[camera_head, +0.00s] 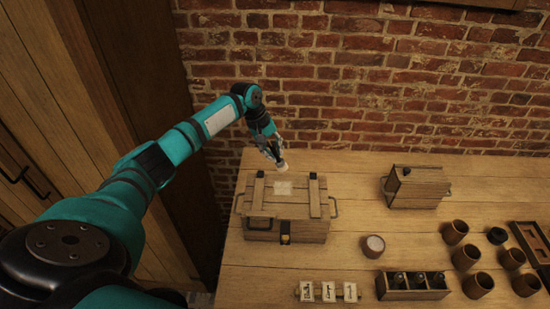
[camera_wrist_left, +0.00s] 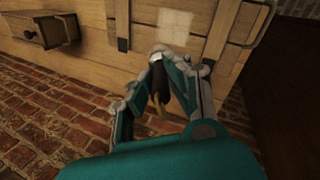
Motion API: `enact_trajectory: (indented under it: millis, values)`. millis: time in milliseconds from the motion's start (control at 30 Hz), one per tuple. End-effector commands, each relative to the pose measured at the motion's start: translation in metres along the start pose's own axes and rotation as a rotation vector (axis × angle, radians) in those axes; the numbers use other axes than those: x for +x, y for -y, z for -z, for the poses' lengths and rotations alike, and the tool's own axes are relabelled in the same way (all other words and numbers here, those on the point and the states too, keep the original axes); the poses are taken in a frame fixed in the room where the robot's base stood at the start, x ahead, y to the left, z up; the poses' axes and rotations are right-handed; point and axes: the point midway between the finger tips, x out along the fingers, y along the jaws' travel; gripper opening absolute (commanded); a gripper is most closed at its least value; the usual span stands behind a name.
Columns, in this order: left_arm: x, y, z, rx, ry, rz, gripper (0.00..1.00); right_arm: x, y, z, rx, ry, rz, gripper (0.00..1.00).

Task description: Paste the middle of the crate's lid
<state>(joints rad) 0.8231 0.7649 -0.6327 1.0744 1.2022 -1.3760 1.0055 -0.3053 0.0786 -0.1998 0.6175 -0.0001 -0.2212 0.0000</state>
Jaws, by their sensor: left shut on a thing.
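The wooden crate (camera_head: 270,226) stands on the table with its lid (camera_head: 285,204) down, two dark-strapped battens across it. A pale square patch (camera_head: 283,187) lies on the middle of the lid, towards the back. It also shows in the left wrist view (camera_wrist_left: 174,20). My left gripper (camera_head: 277,158) is shut on a brush, just above and behind the lid's back edge. The brush (camera_wrist_left: 158,80) has a pale tip and a dark handle; whether the tip touches the lid I cannot tell. My right gripper is not in view.
A smaller wooden box (camera_head: 415,190) stands to the right. A round jar with pale contents (camera_head: 373,246), a rack with dark bottles (camera_head: 412,292), several brown cups (camera_head: 466,257) and picture cards (camera_head: 328,291) occupy the front and right. A brick wall (camera_head: 390,80) rises behind.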

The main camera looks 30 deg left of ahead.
Motion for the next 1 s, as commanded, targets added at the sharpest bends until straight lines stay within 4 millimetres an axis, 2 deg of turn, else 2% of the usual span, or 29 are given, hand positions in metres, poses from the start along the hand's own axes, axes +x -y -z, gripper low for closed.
enact_trajectory:
  millis: [100, 300, 1000]
  values:
    - [-0.011, -0.004, 0.003, 0.0, -0.002, -0.002, 0.0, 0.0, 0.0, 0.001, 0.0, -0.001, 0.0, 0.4]
    - [-0.022, -0.007, 0.006, -0.001, -0.001, -0.001, 0.0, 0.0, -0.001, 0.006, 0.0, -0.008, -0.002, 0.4]
    - [-0.022, -0.007, 0.005, -0.002, -0.001, 0.0, 0.0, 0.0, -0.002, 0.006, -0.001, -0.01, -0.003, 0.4]
